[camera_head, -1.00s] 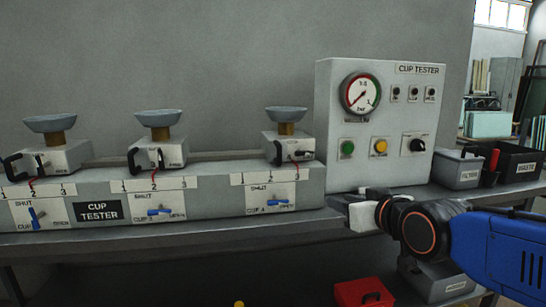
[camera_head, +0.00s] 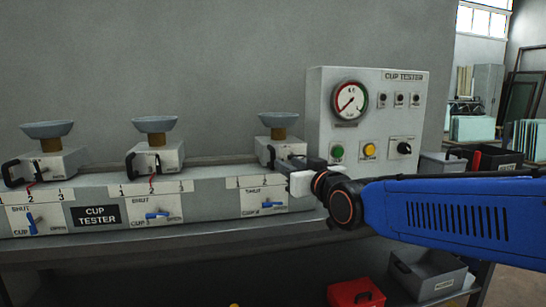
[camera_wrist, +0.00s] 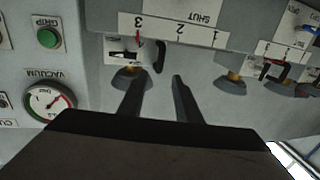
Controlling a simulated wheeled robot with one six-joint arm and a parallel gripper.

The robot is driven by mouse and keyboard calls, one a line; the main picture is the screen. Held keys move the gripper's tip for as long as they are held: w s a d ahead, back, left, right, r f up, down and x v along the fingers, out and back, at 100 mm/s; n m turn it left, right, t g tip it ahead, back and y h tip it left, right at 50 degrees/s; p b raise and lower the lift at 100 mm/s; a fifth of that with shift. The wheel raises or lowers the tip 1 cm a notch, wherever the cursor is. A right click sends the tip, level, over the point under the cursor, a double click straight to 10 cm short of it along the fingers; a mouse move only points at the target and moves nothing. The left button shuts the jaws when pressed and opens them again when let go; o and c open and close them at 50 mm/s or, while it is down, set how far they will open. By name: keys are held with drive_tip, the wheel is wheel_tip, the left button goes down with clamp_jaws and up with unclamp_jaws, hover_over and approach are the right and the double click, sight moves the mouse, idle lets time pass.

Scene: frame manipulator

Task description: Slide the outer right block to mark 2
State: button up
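The outer right block (camera_head: 268,151) is a light grey box with a black handle on its left front and a grey cup on a brass stem on top. It sits at the right end of the grey rail. In the wrist view, upside down, the block (camera_wrist: 118,53) has its red pointer by mark 3 (camera_wrist: 138,23); mark 2 (camera_wrist: 178,29) is to the right. My gripper (camera_head: 290,164) is in front of the block's right side and hides mark 3 in the head view. In the wrist view my gripper (camera_wrist: 161,77) has its fingers apart with nothing between them. I see no contact with the handle.
The middle block (camera_head: 168,157) and left block (camera_head: 62,163) stand further left, with their pointers by mark 2. The panel (camera_head: 400,120) with gauge and buttons rises close behind my gripper. Small blue levers (camera_head: 157,215) stick out of the rail front.

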sight(274, 156)
drive_tip(key=x, duration=1)
drive_tip(key=shift+w+a, duration=0.1)
drive_tip(key=shift+w, duration=0.15)
